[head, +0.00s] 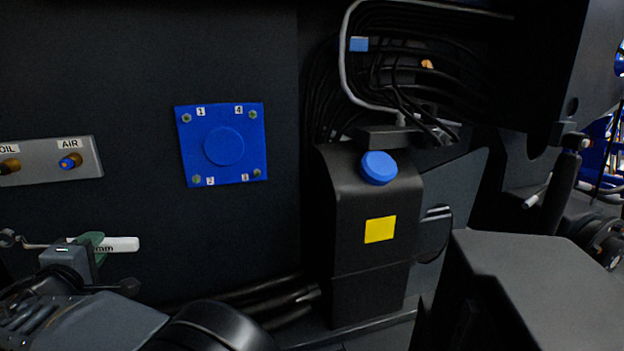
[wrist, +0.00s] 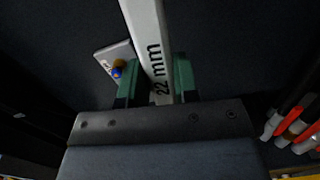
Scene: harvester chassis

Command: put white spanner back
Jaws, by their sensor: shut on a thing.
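The white spanner (wrist: 146,28) is gripped between the green fingers of my gripper (wrist: 157,78) in the wrist view. Its handle reads "22 mm" and runs up out of the top of that view. In the head view the spanner's white end (head: 122,244) sticks out to the right of my gripper (head: 93,241) at the lower left, held roughly level in front of the dark panel. The rest of the spanner is mostly hidden by my gripper there. Its place of return cannot be made out.
Red-and-white handles (wrist: 297,119) stand at the right in the wrist view. The dark panel carries an OIL/AIR fitting plate (head: 50,162) and a blue numbered plate (head: 193,150). A black tank with a blue cap (head: 378,167) and cables stands right of centre.

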